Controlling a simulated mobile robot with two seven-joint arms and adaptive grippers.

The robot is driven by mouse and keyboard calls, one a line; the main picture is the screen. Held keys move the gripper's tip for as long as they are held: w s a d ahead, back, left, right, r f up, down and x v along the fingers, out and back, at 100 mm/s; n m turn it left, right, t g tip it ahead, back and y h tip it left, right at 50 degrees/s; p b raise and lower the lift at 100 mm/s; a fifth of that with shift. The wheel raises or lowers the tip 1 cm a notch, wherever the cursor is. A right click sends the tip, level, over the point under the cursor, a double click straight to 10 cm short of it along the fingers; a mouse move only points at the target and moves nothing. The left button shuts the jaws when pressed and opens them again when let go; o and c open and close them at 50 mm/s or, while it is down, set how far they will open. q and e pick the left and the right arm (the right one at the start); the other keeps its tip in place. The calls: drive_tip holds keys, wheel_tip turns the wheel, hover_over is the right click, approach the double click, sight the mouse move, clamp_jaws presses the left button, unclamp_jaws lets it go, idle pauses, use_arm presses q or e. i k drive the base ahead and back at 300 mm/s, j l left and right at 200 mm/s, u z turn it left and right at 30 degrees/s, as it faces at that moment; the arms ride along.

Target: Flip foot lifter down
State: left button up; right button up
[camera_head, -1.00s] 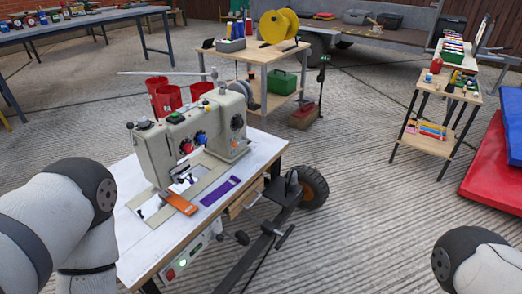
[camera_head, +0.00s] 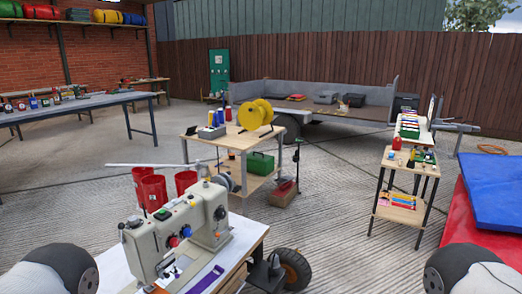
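A beige sewing machine (camera_head: 178,236) stands on a white-topped table (camera_head: 246,238) at the lower left of the head view. Red and blue knobs show on its front. An orange strip and a purple strip (camera_head: 206,280) lie by its base, partly cut off by the lower edge. I cannot make out the foot lifter. Parts of my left arm show at the lower left and of my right arm at the lower right. Neither gripper is in the picture.
Red buckets (camera_head: 152,190) stand behind the machine. A wooden table (camera_head: 232,140) holds a yellow reel (camera_head: 256,113). A small shelf stand (camera_head: 404,190) and blue and red mats (camera_head: 490,190) are at the right.

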sight(121, 226)
drive_tip(key=j+u, duration=0.1)
drive_tip(key=u, duration=0.9)
drive_tip(key=i+l, duration=0.05)
